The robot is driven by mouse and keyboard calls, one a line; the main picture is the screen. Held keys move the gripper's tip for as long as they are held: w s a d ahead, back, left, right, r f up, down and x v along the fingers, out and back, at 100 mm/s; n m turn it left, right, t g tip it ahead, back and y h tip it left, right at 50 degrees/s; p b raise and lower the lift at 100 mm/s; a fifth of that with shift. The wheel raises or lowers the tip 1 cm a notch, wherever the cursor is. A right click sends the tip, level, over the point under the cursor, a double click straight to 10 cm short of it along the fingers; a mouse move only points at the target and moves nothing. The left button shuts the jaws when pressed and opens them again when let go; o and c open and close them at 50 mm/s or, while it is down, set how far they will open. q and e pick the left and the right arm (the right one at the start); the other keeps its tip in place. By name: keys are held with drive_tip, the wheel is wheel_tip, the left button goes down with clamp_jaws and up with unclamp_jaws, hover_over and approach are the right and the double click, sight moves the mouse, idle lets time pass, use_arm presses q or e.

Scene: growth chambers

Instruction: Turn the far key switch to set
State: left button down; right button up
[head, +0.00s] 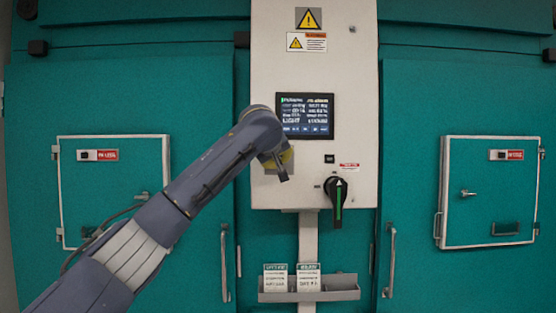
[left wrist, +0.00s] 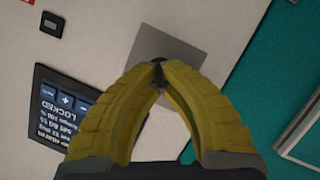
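My left arm reaches in from the left in the head view, and its yellow-fingered gripper (head: 283,160) is at the white control panel, just below the screen. In the left wrist view the left gripper's (left wrist: 158,70) two yellow fingers meet at their tips around a small dark key switch (left wrist: 159,62). The switch sits on a square grey plate (left wrist: 172,48); the fingers cover most of it, so its angle cannot be read. In the head view my gripper hides the switch. My right gripper is not in view.
The white panel (head: 318,80) carries a dark screen (head: 305,116), also in the left wrist view (left wrist: 62,112). A black rotary handle with a green stripe (head: 338,200) is right of my gripper. A card tray (head: 340,294) hangs below. Teal chamber doors stand both sides.

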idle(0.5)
use_arm(q)
drive_tip(key=m+y, duration=0.1)
drive_tip(key=m, duration=0.1)
drive_tip(key=m+y, duration=0.1)
drive_tip(key=m, duration=0.1)
drive_tip(key=shift+d+g+y, duration=0.3)
drive_tip(key=shift+d, duration=0.05)
drive_tip(key=m+y, duration=0.3)
drive_tip(key=m, duration=0.1)
drive_tip(key=shift+d+f, duration=0.1)
idle(0.5)
drive_tip(key=c, duration=1.6)
unclamp_jaws()
drive_tip(key=shift+c, duration=0.2)
drive_tip(key=shift+o, duration=0.3)
